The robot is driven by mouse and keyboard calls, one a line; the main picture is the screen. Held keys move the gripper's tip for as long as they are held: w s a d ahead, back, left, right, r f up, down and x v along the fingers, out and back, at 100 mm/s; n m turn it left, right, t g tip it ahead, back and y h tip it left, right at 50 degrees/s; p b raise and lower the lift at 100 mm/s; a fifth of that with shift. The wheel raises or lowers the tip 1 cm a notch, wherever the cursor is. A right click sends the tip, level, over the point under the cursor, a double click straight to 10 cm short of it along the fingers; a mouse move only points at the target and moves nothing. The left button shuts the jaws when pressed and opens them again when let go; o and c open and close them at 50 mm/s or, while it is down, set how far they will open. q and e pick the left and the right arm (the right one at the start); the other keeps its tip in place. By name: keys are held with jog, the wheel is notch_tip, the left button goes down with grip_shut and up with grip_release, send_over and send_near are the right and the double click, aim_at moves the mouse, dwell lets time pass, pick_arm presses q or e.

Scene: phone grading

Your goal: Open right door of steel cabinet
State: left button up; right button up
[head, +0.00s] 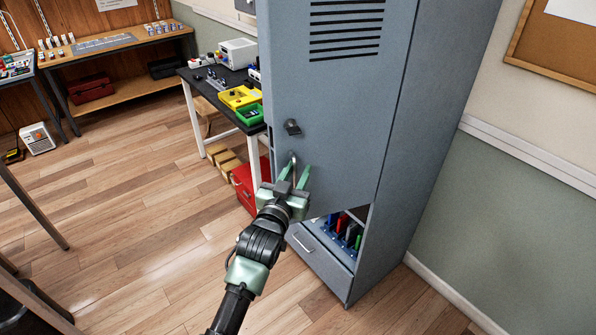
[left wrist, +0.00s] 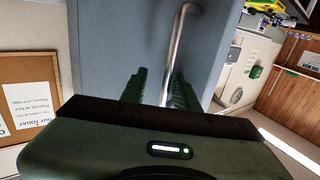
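The steel cabinet (head: 430,130) is tall and grey. Its door (head: 340,100) has slots at the top and a black latch (head: 292,127). The door stands out from the body, and part of the interior shows below its lower edge. A metal bar handle (head: 293,158) sits low on the door near its left edge; it also shows in the left wrist view (left wrist: 180,40). My left gripper (head: 293,174) is at the handle with its fingers apart. In the wrist view the bar passes between the fingers, closer to the right one. My right gripper is out of view.
A drawer (head: 320,252) and a blue rack with coloured items (head: 345,232) show low in the cabinet. A black table (head: 228,95) with yellow and green trays stands left, with a red box (head: 243,187) nearby. Open wooden floor (head: 130,220) lies left.

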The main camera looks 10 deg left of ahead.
pick_arm(q)
jog(key=shift+a, duration=0.15)
jog(key=shift+f, duration=0.1)
